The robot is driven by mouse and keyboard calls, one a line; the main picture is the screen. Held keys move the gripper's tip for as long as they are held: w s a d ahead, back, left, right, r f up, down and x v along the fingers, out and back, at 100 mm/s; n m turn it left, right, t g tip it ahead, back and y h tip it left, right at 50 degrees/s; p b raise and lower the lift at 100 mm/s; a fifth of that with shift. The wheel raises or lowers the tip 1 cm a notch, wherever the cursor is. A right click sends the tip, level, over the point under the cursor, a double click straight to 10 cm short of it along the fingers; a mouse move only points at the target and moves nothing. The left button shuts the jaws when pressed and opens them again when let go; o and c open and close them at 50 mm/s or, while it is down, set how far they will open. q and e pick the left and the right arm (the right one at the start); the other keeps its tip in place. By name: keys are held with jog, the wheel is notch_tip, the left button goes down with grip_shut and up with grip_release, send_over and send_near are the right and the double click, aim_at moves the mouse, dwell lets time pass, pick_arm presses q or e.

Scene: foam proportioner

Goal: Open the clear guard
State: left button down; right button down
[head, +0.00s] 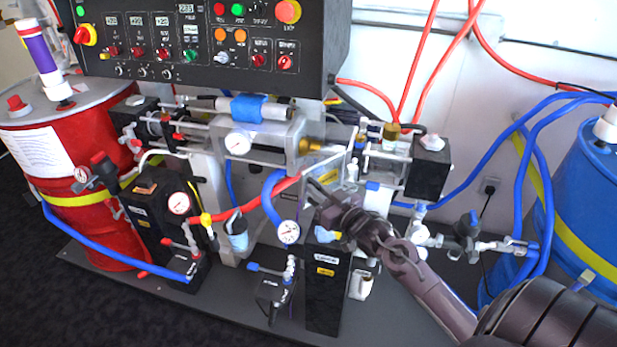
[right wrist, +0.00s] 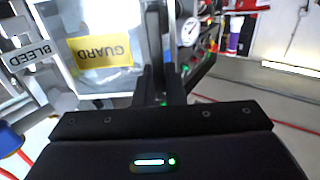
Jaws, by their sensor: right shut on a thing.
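The clear guard (head: 338,136) is a see-through panel with a pale frame at the middle of the machine in the head view. In the right wrist view the guard (right wrist: 84,78) fills the upper left, with a yellow GUARD label (right wrist: 100,50) on it. My right gripper (head: 318,192) reaches in from the lower right to the guard's lower front. In the right wrist view the right gripper's fingers (right wrist: 159,80) are shut on a dark upright part at the guard's edge; the exact contact is partly hidden. My left gripper is not in view.
A black control panel (head: 150,45) overhangs the machine. A red drum (head: 95,230) stands left and a blue drum (head: 585,200) right. Gauges, valves and red and blue hoses (head: 275,200) crowd around the guard.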

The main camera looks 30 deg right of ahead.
jog(key=s+d+n+g+y+p, duration=0.1)
jog(key=s+d+n+y, duration=0.2)
jog(key=s+n+y, duration=0.1)
jog(key=shift+s+d+g+y+p, duration=0.3)
jog(key=shift+s+d+y+p, duration=0.15)
jog(key=shift+y, duration=0.75)
jog(key=shift+s, duration=0.1)
jog(key=c, duration=1.5)
grip_release()
jog(key=shift+s+d, duration=0.15)
jog(key=v, duration=0.7)
jog(key=shift+s+d+b, duration=0.2)
jog(key=shift+s+b, duration=0.1)
jog(key=shift+b, duration=0.1)
